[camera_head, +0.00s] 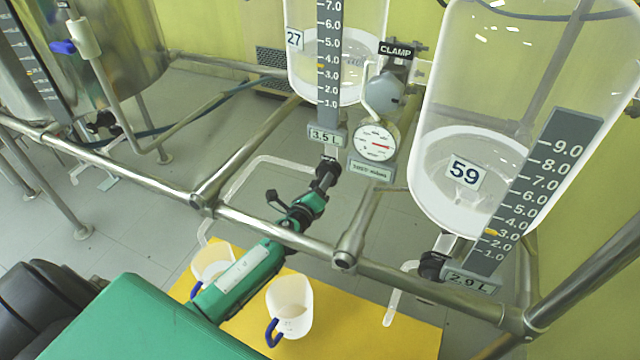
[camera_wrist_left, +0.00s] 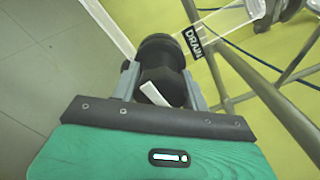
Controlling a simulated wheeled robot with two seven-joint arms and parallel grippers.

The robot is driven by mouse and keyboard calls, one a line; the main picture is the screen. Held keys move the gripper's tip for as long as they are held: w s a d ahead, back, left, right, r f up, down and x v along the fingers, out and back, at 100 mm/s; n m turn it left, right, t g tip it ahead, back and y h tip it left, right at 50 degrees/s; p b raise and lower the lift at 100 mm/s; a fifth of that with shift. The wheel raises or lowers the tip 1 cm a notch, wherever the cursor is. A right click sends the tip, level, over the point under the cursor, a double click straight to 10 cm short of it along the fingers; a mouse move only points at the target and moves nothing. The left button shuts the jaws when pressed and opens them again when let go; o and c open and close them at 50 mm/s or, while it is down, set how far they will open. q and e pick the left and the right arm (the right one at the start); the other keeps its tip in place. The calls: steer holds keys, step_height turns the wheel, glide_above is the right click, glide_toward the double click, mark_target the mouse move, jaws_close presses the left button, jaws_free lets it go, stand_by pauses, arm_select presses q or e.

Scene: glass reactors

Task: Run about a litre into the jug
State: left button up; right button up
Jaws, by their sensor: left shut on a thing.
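The left glass vessel, marked 27 (camera_head: 294,40), has a scale and a 3.5 L plate (camera_head: 325,135). Under it is a black drain valve (camera_head: 327,173); its DRAIN tag (camera_wrist_left: 193,43) shows in the left wrist view. My left gripper (camera_head: 303,212) is shut on the valve's black handle (camera_wrist_left: 160,70). A clear outlet tube (camera_head: 250,168) runs left and down towards a jug (camera_head: 210,262) with a blue handle, partly hidden behind my arm. A second blue-handled jug (camera_head: 291,298) stands right of my arm. I cannot tell whether liquid is flowing. My right gripper is out of view.
Both jugs stand on a yellow mat (camera_head: 370,325). A steel rail (camera_head: 270,228) crosses in front of the vessels. At right hangs vessel 59 (camera_head: 463,172) with a 2.9 L plate (camera_head: 470,281) and its own outlet tube (camera_head: 400,290). A gauge (camera_head: 376,141) hangs between the vessels.

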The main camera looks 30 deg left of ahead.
arm_select(q)
steer(key=shift+f, duration=0.1)
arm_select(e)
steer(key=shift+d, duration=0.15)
arm_select(q)
steer(key=o, duration=1)
steer(key=shift+s, duration=0.5)
steer(key=s, duration=1.2)
steer(key=shift+s+d+b, duration=0.3)
steer(key=shift+s+d, duration=0.1)
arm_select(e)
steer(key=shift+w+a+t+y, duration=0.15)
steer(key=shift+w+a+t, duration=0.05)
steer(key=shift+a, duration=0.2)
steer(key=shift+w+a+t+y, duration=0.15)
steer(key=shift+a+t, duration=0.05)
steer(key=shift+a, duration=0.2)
